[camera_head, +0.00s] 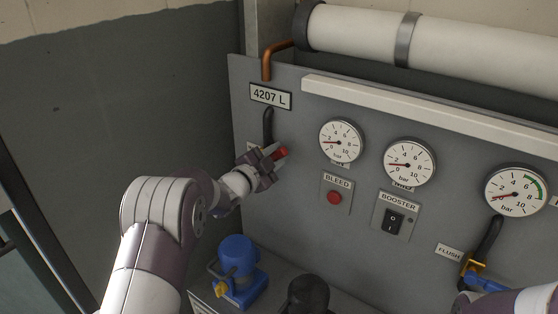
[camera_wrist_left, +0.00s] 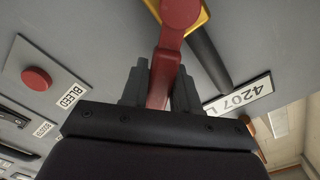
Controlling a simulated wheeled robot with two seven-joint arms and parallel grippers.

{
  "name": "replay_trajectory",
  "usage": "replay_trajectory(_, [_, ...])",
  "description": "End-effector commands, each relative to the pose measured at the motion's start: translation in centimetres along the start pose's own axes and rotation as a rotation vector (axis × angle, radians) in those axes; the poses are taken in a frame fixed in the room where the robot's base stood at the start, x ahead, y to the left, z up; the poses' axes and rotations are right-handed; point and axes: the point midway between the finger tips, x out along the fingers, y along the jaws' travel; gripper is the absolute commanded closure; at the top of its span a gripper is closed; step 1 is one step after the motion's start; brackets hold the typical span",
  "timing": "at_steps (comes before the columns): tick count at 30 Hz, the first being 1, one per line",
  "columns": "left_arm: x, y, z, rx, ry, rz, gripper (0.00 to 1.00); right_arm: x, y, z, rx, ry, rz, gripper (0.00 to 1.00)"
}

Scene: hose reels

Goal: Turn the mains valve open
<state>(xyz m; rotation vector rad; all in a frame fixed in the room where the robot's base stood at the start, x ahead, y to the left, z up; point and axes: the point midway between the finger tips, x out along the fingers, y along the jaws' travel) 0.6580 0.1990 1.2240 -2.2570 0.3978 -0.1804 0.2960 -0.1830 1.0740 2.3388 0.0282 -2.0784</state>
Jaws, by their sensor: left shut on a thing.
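The mains valve shows as a red lever (camera_head: 281,153) on the grey panel, below the 4207 L plate (camera_head: 270,96). A dark pipe (camera_head: 268,125) runs between the plate and the valve. In the left wrist view the red lever (camera_wrist_left: 168,60) runs from a round red hub, with a yellow part behind it, down between my fingers. My left gripper (camera_head: 272,163) is shut on the red lever; it also shows in the left wrist view (camera_wrist_left: 160,88). In the head view my gripper hides much of the valve and a label behind it. My right gripper cannot be made out.
Pressure gauges (camera_head: 341,142), a red BLEED button (camera_head: 334,197) and a BOOSTER switch (camera_head: 394,221) sit right of the valve. A FLUSH valve with a blue handle (camera_head: 487,284) is at lower right. A blue pump-like unit (camera_head: 238,257) stands below. A ledge (camera_head: 400,98) crosses the panel above.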

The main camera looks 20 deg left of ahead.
Motion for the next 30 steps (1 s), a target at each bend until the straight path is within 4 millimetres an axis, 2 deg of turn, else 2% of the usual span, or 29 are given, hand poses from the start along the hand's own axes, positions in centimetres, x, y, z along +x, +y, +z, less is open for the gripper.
replay_trajectory(18, [0.0,-4.0,0.9,-0.566,-0.001,-0.002,1.00,-3.4,0.0,-0.4,0.000,0.000,0.000,0.48])
replay_trajectory(30, [0.0,-5.1,2.0,-0.805,0.000,-0.002,1.00,-4.7,0.0,-0.6,0.000,0.000,0.000,0.48])
